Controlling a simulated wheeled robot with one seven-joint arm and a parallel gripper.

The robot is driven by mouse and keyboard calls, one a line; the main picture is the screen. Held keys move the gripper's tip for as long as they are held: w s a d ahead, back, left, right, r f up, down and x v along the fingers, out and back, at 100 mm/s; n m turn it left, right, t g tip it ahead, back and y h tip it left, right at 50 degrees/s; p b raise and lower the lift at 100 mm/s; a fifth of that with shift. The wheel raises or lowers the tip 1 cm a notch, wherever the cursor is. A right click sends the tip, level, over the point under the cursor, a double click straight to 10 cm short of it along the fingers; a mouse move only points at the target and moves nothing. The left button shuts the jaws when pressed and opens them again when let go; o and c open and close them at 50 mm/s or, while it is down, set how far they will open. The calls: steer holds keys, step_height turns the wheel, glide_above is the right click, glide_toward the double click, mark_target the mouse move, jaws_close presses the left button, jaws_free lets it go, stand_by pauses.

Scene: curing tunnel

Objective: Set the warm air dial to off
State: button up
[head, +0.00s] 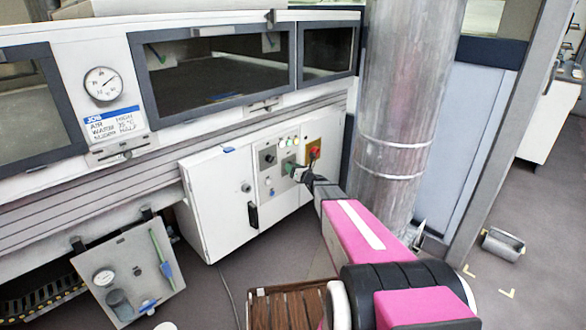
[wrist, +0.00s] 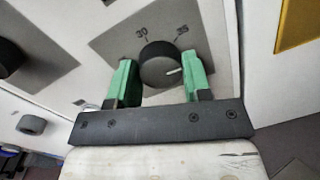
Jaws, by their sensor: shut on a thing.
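The dial (wrist: 158,60) is a round black knob on a grey plate with printed marks, one reading 30. In the head view my gripper (head: 291,169) is at the white control panel and hides the dial.
Another black knob (wrist: 9,57) sits on a plate to the left, with a smaller knob (wrist: 32,124) below it. A red button (head: 315,152) on a yellow plate is right of my gripper. A large metal pipe (head: 395,120) stands close to my arm. A wooden slatted crate (head: 258,306) is below.

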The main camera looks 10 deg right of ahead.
steer(key=n+y, duration=0.1)
steer(key=n, duration=0.8)
steer(key=n+g, duration=0.1)
steer(key=n, duration=0.9)
steer(key=n+g+y, duration=0.1)
steer(key=n, duration=0.9)
steer(key=shift+r+y, duration=0.25)
steer(key=shift+y, duration=0.05)
steer(key=n, duration=0.5)
steer(key=shift+w+d+r+n, duration=0.1)
steer(key=shift+d+r+n, duration=0.1)
steer(key=shift+n, duration=0.2)
steer(key=n, duration=0.2)
steer(key=shift+f+n+g, duration=0.15)
steer(key=shift+n+g, duration=0.15)
steer(key=n, duration=0.3)
steer(key=shift+a+f+h, duration=0.1)
steer(key=shift+f+h, duration=0.05)
steer(key=shift+h, duration=0.25)
steer(key=shift+n, duration=2)
